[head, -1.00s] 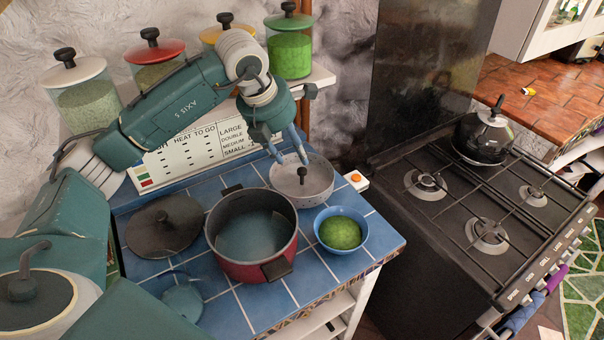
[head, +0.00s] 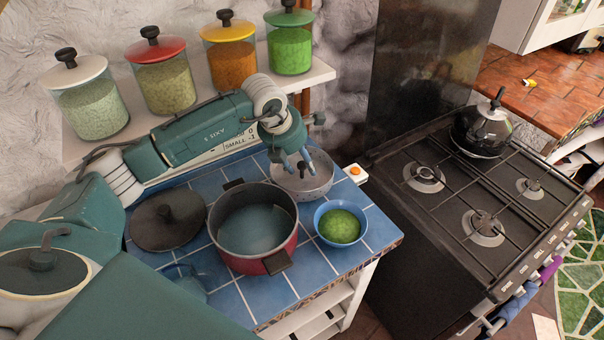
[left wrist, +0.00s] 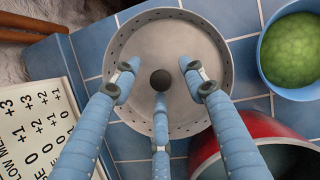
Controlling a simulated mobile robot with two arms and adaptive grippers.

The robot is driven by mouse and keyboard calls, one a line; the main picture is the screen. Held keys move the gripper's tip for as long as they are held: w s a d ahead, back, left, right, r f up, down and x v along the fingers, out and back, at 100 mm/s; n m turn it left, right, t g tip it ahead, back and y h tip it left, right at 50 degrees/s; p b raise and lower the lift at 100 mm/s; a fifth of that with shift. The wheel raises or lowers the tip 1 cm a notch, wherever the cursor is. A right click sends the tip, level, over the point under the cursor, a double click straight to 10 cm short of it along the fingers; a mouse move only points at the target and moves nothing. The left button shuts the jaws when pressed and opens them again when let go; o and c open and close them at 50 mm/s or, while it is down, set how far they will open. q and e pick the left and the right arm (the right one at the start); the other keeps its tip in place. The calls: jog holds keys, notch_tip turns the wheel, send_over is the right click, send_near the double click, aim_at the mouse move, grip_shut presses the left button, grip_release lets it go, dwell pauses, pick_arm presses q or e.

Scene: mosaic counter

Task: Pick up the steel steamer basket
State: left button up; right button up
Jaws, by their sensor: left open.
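The steel steamer basket (head: 315,184) stands on the blue tiled counter, behind the red pot and the blue bowl. It is a round, shallow metal basket with holes around its rim and a dark knob at its centre. In the left wrist view the basket (left wrist: 185,35) fills the middle, with its dark knob (left wrist: 161,80) between my fingers. My left gripper (head: 300,166) is open over the basket, its fingers spread around the knob and apart from it. How high the fingertips are above the basket floor I cannot tell. My right gripper is not in view.
The red pot (head: 284,256) stands just in front of the basket, and the blue bowl (head: 323,239) of green food is close at the front right. A dark lid (head: 165,222) lies left. Jars stand on the shelf (head: 318,77) behind my arm. The stove (head: 450,215) is right.

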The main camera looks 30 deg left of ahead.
pick_arm(q)
jog(key=shift+w+f, duration=0.2)
jog(key=shift+f, duration=0.3)
grip_shut()
jog(key=shift+r, duration=0.1)
